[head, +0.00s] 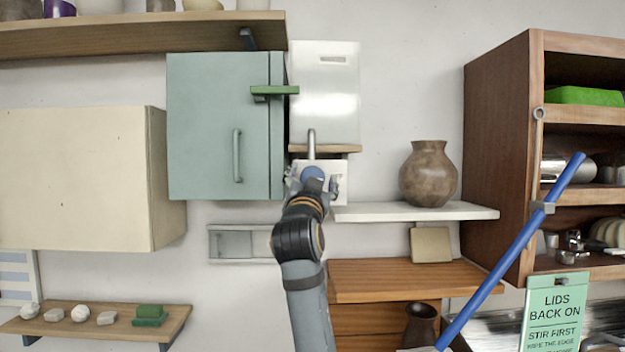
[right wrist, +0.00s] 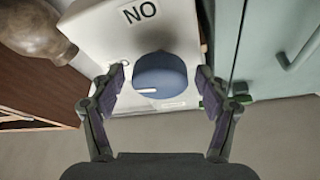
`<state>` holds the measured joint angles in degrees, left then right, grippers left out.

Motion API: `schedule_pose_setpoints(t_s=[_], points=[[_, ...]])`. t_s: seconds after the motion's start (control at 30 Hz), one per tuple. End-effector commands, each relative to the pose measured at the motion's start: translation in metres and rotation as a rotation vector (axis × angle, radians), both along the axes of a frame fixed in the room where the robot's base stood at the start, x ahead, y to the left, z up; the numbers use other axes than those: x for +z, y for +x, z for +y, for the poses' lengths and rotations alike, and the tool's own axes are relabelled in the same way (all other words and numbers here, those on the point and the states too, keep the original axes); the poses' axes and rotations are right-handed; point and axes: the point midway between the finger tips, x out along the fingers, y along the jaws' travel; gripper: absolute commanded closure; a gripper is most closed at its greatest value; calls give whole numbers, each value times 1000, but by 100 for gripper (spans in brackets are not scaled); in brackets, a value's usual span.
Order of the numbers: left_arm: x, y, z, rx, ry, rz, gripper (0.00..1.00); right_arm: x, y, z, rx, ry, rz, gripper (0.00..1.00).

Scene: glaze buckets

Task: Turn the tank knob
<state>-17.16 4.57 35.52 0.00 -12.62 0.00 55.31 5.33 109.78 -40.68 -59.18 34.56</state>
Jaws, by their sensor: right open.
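The tank (head: 325,90) is a pale grey-white box on the wall, with a short metal spout (head: 311,143) below it. The round blue knob (head: 313,173) sits on a white panel under the tank. In the right wrist view, the knob (right wrist: 165,72) has a short white mark on its face, and the panel (right wrist: 95,30) bears the word "NO". My right gripper (head: 312,184) is in front of the knob. In the right wrist view, its open fingers (right wrist: 160,84) stand on either side of the knob, with gaps showing. Whether the fingertips reach its depth is unclear. My left gripper is out of view.
A green cabinet (head: 215,125) with a handle stands close left of the panel. A brown vase (head: 429,172) stands on a white shelf (head: 400,211) to the right. A blue pole (head: 510,252) slants across the lower right, before a wooden cabinet (head: 497,150).

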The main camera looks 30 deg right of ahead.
Motion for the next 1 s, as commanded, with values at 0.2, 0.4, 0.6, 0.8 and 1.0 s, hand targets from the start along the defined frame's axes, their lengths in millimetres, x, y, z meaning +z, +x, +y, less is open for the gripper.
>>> schedule_pose_setpoints(t_s=[0.2, 0.4, 0.6, 0.8, 1.0], points=[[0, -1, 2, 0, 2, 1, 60, -8, -13, 13, 5, 2, -1, 25], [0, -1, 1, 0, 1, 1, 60, -22, -41, 36, 6, 5, -1, 25], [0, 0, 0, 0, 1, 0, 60, -27, -53, 45, 1, 1, 0, 25], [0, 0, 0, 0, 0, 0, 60, -27, -54, 45, 0, 0, 0, 25], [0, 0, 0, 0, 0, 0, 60, -27, -54, 45, 0, 0, 0, 25]])
